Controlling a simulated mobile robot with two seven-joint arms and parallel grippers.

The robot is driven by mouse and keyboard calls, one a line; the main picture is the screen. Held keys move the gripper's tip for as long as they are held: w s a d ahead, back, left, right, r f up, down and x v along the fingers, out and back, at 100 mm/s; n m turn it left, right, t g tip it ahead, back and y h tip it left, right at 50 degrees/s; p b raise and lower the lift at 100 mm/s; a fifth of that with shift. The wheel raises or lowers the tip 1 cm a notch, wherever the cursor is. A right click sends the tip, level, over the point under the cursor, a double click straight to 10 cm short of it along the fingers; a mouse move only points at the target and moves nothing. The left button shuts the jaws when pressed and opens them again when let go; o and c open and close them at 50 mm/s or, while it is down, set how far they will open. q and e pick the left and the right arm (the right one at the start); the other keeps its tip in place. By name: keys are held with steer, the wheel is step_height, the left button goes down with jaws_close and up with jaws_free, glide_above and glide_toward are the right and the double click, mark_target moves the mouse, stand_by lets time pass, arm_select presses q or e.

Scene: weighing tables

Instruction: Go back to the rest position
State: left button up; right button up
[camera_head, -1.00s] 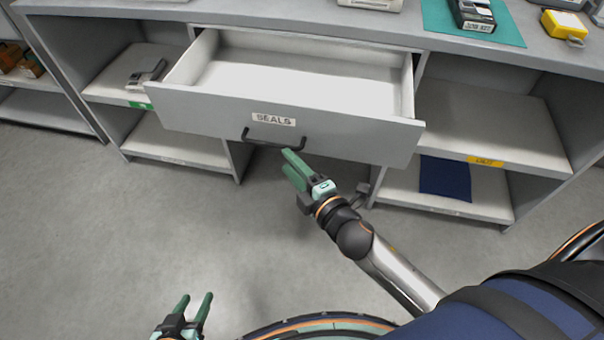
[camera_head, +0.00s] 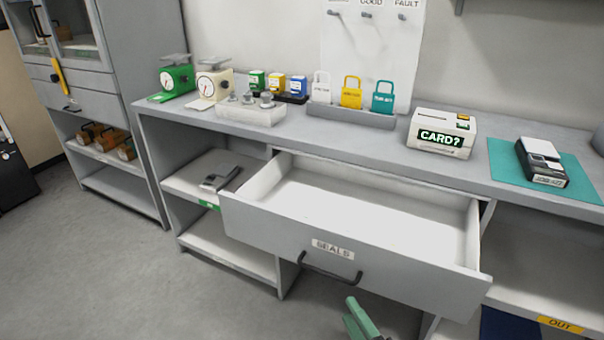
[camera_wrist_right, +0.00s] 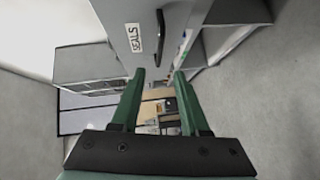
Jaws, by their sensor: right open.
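My right gripper (camera_head: 360,318) shows at the bottom of the head view, just below the front of the SEALS drawer (camera_head: 290,232). In the right wrist view, its two green fingers (camera_wrist_right: 157,85) are spread apart with nothing between them. The drawer is pulled out and its visible inside is empty. Its black handle (camera_head: 330,270) is left of and above my right gripper in the head view. In the right wrist view, the handle (camera_wrist_right: 160,38) lies beyond the fingertips, apart from them. My left gripper is outside both current views.
The open drawer juts out from the counter. On the counter are a green scale (camera_head: 177,78), a cream scale (camera_head: 214,82), padlocks in a rack (camera_head: 350,116), a CARD? box (camera_head: 441,133) and a device (camera_head: 541,163) on a teal mat. Clear floor (camera_head: 120,270) lies at left.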

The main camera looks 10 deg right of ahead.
steer(key=s+a+f+m+g, duration=0.1)
steer(key=s+f+m+g, duration=0.5)
steer(key=s+f+m, duration=0.7)
arm_select(q)
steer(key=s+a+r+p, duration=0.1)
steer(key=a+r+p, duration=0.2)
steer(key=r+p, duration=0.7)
steer(key=p, duration=0.4)
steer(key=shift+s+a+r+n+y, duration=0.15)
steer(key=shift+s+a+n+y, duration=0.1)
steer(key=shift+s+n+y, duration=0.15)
arm_select(e)
step_height(320, 180, up, 9)
steer(key=d+m, duration=0.2)
steer(key=m, duration=0.1)
steer(key=shift+s+d+m+g+h, duration=0.15)
steer(key=shift+d+m+g+h, duration=0.15)
steer(key=shift+h, duration=0.1)
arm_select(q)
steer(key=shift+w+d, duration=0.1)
